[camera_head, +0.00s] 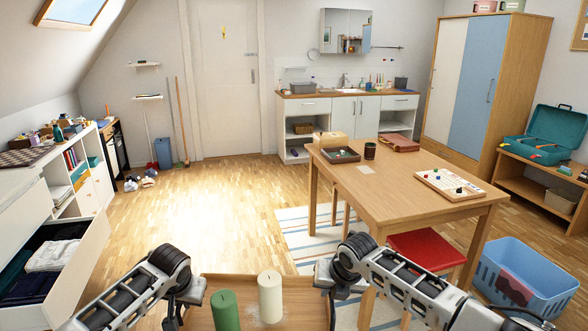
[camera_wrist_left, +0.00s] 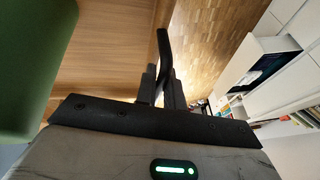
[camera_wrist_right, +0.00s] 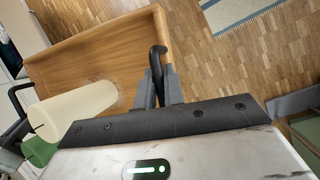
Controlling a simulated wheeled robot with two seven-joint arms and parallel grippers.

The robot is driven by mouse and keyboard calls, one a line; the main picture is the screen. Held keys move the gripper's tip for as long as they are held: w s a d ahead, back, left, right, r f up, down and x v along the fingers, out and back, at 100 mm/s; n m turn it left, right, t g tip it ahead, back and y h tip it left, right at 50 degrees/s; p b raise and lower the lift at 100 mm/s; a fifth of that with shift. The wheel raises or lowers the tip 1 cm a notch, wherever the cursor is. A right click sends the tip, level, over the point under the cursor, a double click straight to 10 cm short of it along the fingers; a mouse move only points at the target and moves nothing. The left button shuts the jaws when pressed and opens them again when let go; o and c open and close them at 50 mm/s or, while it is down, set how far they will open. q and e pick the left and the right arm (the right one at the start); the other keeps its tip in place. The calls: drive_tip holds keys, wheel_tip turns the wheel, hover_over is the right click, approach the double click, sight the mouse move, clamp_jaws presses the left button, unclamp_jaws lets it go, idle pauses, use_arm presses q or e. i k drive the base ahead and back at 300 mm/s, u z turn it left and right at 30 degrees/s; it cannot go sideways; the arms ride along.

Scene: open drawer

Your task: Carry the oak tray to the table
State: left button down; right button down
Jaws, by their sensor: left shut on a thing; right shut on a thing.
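The oak tray (camera_head: 305,308) is at the bottom of the head view, in front of me, with its near part cut off. A green candle (camera_head: 225,312) and a cream candle (camera_head: 270,297) stand upright on it. My left gripper (camera_head: 184,298) is shut on the tray's left side, at a dark handle (camera_wrist_left: 164,48). My right gripper (camera_head: 328,280) is shut on the right side, at another dark handle (camera_wrist_right: 158,55). The tray also shows in the right wrist view (camera_wrist_right: 105,50). The wooden table (camera_head: 385,188) stands ahead, to the right.
On the table are a game board (camera_head: 450,185), a dark tray (camera_head: 341,155), a box, a cup and a brown case (camera_head: 399,144). A red stool (camera_head: 426,250) and a blue basket (camera_head: 520,280) stand nearby. An open drawer (camera_head: 75,270) juts out at left. The middle floor is clear.

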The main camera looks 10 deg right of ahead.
sight(383, 185)
drive_tip(key=i, duration=3.9)
drive_tip(key=z, duration=2.45)
